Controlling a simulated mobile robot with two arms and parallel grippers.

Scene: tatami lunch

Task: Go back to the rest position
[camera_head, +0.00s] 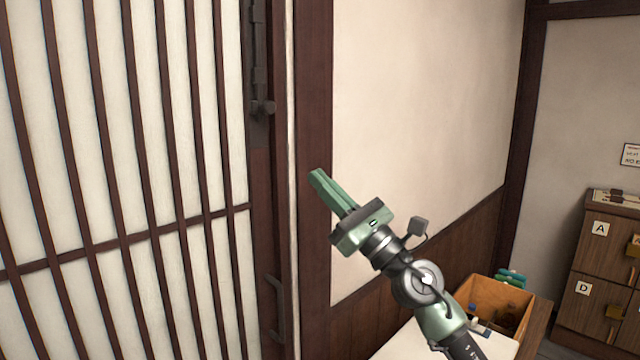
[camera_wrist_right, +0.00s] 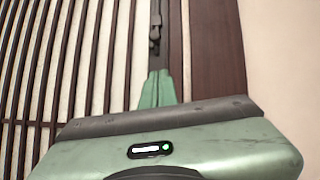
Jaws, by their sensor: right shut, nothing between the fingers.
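My right gripper (camera_head: 321,180) is raised in front of the wall beside the sliding door, with its green fingers together and nothing between them. In the right wrist view its fingers (camera_wrist_right: 157,84) point toward the door's edge and the dark wooden post. The slatted door (camera_head: 130,150) fills the left of the head view and has a dark metal latch (camera_head: 260,70) near its right edge and a handle (camera_head: 276,305) lower down. I cannot tell how far the fingertips are from the door. My left gripper is not in view.
A wooden box (camera_head: 497,305) with small items stands at the lower right, near a pale surface (camera_head: 400,345). A wooden cabinet (camera_head: 598,260) with lettered doors stands at the far right. Plain wall (camera_head: 430,110) lies behind my right arm.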

